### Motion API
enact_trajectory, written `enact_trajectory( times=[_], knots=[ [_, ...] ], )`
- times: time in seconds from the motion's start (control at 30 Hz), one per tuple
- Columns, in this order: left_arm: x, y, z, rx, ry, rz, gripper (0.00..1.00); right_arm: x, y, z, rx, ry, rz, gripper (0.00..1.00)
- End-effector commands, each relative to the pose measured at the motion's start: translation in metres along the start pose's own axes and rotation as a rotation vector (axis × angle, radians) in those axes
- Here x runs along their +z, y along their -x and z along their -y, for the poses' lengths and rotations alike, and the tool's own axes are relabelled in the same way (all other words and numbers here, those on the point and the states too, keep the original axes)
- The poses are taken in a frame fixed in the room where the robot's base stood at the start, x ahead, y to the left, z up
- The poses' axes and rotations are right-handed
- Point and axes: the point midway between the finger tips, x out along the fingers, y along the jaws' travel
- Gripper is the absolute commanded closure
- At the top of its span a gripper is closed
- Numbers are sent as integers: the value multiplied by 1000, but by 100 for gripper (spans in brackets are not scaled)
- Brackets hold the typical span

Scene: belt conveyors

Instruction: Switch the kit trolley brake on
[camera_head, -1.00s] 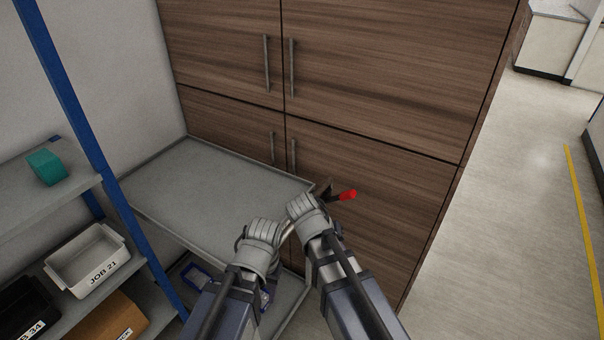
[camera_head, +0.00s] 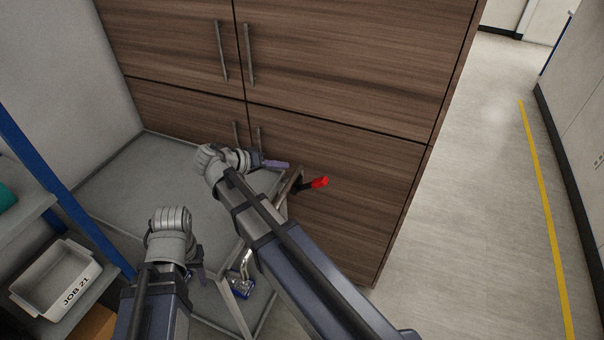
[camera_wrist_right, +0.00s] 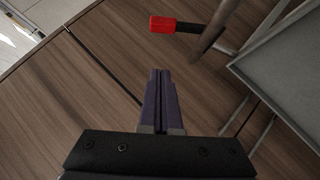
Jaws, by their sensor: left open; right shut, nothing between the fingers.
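The kit trolley (camera_head: 130,190) is a grey two-level cart against the cabinet. Its brake lever has a red grip (camera_head: 320,182) on a short black stem, at a post by the trolley's far right corner. My right gripper (camera_head: 284,165) is shut and empty, its purple fingers just left of the red grip and apart from it. In the right wrist view, the shut fingertips (camera_wrist_right: 160,72) point toward the red grip (camera_wrist_right: 162,24), with a gap between. My left gripper (camera_head: 201,268) is open and empty over the trolley's near side, its fingers mostly hidden by the wrist.
A wooden cabinet (camera_head: 350,140) with metal handles stands right behind the lever. A blue-post shelf with a white JOB 21 bin (camera_head: 60,283) is at the left. Open floor (camera_head: 470,200) with a yellow line lies to the right.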

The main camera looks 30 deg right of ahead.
Motion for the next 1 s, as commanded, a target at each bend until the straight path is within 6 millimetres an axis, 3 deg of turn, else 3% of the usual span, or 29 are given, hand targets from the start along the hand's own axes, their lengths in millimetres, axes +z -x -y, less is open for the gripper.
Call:
enact_trajectory(
  times=[0.17, 0.57, 0.7, 1.0],
  knots=[
    [-1, -17, -2, 0, 1, 0, 50, 3, -25, 3, 1, -1, 2, 100],
    [-4, -60, -6, 0, 1, 0, 50, 3, -106, 3, 1, -1, 3, 100],
    [-4, -74, -7, 0, 1, 0, 50, 20, -116, 2, -1, 1, 1, 100],
    [-5, -84, -8, 0, 1, 0, 50, 29, -126, 0, -1, 1, 1, 100]
  ],
)
